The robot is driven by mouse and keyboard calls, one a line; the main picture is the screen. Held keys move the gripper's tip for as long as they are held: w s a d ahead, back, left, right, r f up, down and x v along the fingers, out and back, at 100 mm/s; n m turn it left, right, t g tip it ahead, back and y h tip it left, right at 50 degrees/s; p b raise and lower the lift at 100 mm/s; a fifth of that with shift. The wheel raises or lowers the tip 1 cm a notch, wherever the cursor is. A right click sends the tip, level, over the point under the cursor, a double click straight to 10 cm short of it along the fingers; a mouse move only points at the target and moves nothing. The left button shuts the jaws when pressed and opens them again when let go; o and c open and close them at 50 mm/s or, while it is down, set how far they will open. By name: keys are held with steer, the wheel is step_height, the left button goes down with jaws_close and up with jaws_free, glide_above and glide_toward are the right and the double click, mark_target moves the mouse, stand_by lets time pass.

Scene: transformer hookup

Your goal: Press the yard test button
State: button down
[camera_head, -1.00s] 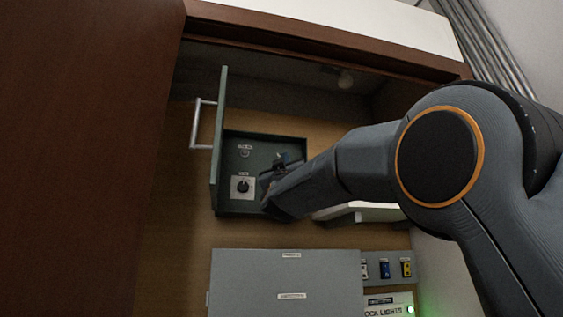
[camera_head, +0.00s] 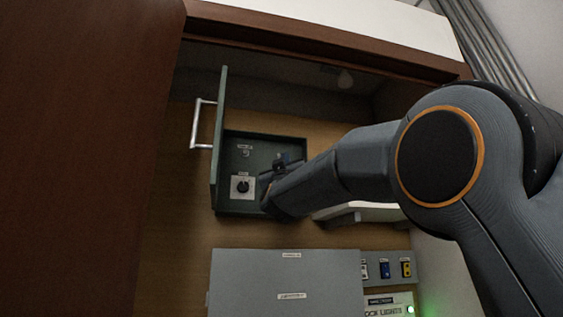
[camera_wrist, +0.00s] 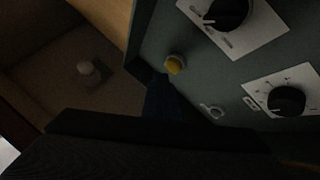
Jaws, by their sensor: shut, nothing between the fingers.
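A green control box (camera_head: 228,207) with its door open is on the wooden back wall in the head view. A yellow button (camera_wrist: 175,64) stands out from its panel in the wrist view. I cannot read a label for it. My gripper (camera_wrist: 162,86) is shut and empty, its dark tip just below and left of the yellow button; I cannot tell whether they touch. In the head view, my gripper (camera_head: 275,182) is inside the right part of the box and hides the panel there.
Black knobs on white plates (camera_wrist: 287,100) (camera_wrist: 228,12) and a small ring-shaped fitting (camera_wrist: 212,112) sit near the button. The box door (camera_head: 217,140) stands out at the left. A grey cabinet (camera_head: 285,280) and a switch strip (camera_head: 385,268) lie below.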

steer(key=shift+w, duration=0.1)
steer(key=shift+w+a, duration=0.15)
steer(key=shift+w, duration=0.25)
steer(key=shift+w+a+p, duration=0.1)
steer(key=shift+w+p, duration=0.3)
stand_by(0.8)
steer(key=shift+s, duration=0.15)
steer(key=shift+s+d+b, duration=0.2)
steer(key=shift+s+b, duration=0.4)
steer(key=shift+s, duration=0.05)
steer(key=shift+s+d+b, duration=0.25)
steer(key=shift+s+b, duration=0.2)
steer(key=shift+s, duration=0.35)
steer(key=shift+s+d+b, duration=0.2)
steer(key=shift+s+b, duration=0.25)
steer(key=shift+s, duration=0.35)
steer(key=shift+s+d+b, duration=0.25)
steer(key=shift+s+b, duration=0.2)
steer(key=shift+s, duration=0.35)
